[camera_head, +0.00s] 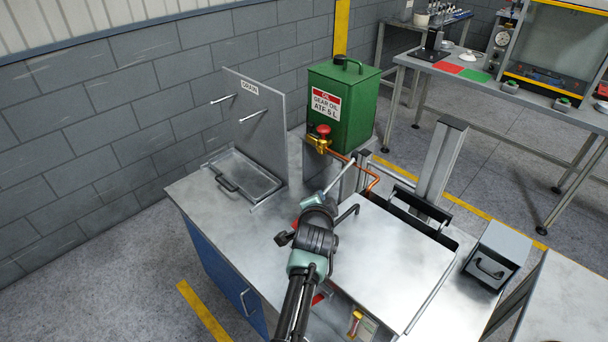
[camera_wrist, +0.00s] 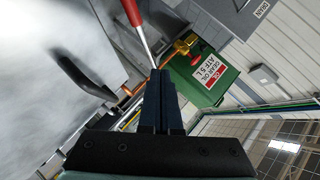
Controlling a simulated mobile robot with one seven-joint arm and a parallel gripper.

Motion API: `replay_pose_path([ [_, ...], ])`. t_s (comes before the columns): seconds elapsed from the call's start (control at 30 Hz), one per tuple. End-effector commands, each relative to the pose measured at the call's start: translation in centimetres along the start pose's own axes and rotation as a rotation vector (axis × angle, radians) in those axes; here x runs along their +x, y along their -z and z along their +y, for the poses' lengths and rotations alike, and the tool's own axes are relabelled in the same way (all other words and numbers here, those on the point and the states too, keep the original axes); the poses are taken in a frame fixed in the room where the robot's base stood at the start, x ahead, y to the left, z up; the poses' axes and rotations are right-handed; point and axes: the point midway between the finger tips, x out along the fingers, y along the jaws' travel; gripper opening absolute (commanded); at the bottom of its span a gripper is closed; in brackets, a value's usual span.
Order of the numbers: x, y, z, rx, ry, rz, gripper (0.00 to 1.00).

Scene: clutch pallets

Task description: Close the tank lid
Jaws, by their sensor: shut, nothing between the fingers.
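The tank lid (camera_head: 390,255) is a large, flat pale metal panel on the bench, just right of my arm. It looks low and nearly level; I cannot tell whether it is fully seated. A bent black handle (camera_head: 346,214) stands at its left edge. In the wrist view, the lid (camera_wrist: 45,45) fills the left side and the handle (camera_wrist: 85,80) shows left of the fingers. My gripper (camera_wrist: 160,72) is shut and empty, apart from the handle. In the head view my own wrist hides the fingertips.
A red-gripped metal lever (camera_wrist: 143,35) is close to my fingertips. The green oil can (camera_head: 342,105) with brass tap and copper pipe stands behind. A drain tray (camera_head: 242,178) is at the left, a metal column (camera_head: 440,160) behind the lid, a grey box (camera_head: 497,255) at the right.

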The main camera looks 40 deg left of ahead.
Motion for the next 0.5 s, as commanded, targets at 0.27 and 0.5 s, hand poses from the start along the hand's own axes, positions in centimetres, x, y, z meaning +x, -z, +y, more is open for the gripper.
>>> replay_pose_path([
  [0.27,-3.2,-0.8,-2.2,-0.002,0.002,0.000,0.00],
  [0.5,-5.2,-1.3,-3.5,-0.001,0.001,0.000,0.00],
])
